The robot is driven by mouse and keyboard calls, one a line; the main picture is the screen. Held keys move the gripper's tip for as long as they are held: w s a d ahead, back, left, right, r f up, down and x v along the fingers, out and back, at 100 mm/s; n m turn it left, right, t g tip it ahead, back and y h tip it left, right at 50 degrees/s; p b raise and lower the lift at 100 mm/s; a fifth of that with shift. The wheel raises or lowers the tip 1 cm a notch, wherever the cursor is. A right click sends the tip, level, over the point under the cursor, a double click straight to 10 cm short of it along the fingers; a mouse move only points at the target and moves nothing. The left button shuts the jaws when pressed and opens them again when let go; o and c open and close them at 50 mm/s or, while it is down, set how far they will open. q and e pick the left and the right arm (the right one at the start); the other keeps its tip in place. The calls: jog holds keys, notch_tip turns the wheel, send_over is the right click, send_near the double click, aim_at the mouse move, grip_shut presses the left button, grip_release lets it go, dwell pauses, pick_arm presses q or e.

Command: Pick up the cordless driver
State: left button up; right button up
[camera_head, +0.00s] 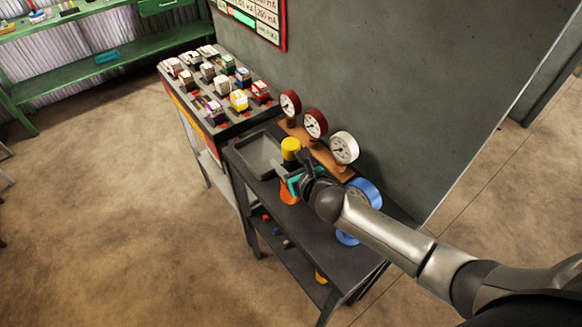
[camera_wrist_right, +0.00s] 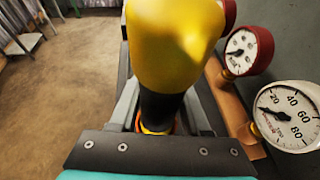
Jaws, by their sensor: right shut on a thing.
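The cordless driver has a yellow head (camera_head: 290,146), a black grip and an orange base (camera_head: 289,193). It is upright over the dark table. I cannot tell whether its base touches the tabletop. My right gripper (camera_head: 287,176) comes in from the right and is shut around the driver below its yellow head. In the right wrist view the yellow head (camera_wrist_right: 175,45) fills the top middle, and the black grip (camera_wrist_right: 160,108) runs down between the fingers. The fingers hide part of the grip. My left gripper is not in view.
The dark table (camera_head: 305,222) stands against a grey wall. A grey tray (camera_head: 247,157) lies left of the driver. A wooden rack (camera_head: 325,156) with red and white gauges stands close behind. A bin unit (camera_head: 238,125) adjoins the table.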

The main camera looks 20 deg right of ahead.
grip_shut()
jog(key=shift+r, duration=0.1)
